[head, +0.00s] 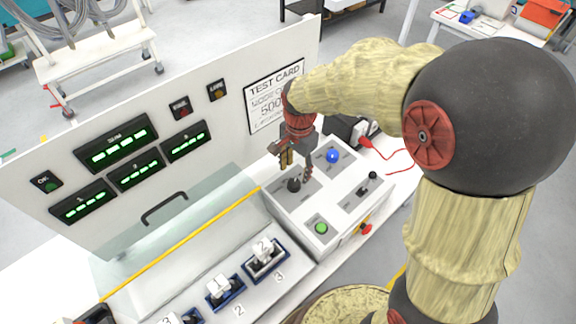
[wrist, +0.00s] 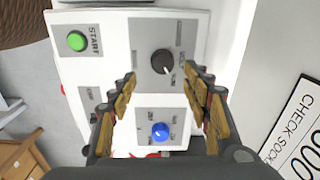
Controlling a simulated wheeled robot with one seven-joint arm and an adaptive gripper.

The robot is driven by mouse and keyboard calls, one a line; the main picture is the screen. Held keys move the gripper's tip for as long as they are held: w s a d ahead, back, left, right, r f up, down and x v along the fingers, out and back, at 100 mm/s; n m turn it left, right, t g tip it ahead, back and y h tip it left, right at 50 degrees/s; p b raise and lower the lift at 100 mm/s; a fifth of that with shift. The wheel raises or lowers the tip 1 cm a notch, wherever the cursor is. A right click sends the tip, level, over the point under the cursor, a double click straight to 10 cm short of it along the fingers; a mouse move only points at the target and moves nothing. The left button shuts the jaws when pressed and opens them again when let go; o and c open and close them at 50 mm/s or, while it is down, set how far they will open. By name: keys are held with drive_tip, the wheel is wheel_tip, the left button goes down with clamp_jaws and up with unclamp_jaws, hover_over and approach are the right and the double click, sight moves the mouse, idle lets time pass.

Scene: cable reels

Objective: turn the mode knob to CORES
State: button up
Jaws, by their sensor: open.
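The mode knob, a round black knob (wrist: 162,62) with a white pointer mark, sits on a grey plate of the white control box. In the wrist view its pointer aims toward the lower right; the lettering around it is too blurred to read surely. In the head view the knob (head: 294,184) is just below my gripper (head: 297,168). My gripper is open, and in the wrist view its fingertips (wrist: 160,80) are spread to either side, slightly below the knob in the picture. I see no contact with the knob.
A blue knob (head: 332,155), a green START button (head: 320,227) and a black lever (head: 372,176) share the box. A tall panel with green displays (head: 118,150) and a test card (head: 262,98) stands behind. Numbered sockets (head: 265,257) lie in front left.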

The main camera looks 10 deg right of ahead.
sight(294, 183)
drive_tip(key=shift+w+m, duration=0.35)
drive_tip(key=shift+m, duration=0.15)
drive_tip(key=shift+s+r+m, duration=0.15)
drive_tip(key=shift+s+m, duration=0.05)
drive_tip(key=shift+m, duration=0.4)
wheel_tip(294, 183, down, 8)
drive_tip(key=shift+w+a+r+b, duration=0.1)
drive_tip(key=shift+w+b, duration=0.05)
drive_tip(key=shift+b, duration=0.55)
drive_tip(key=shift+c, duration=1.2)
drive_tip(key=c, duration=0.9)
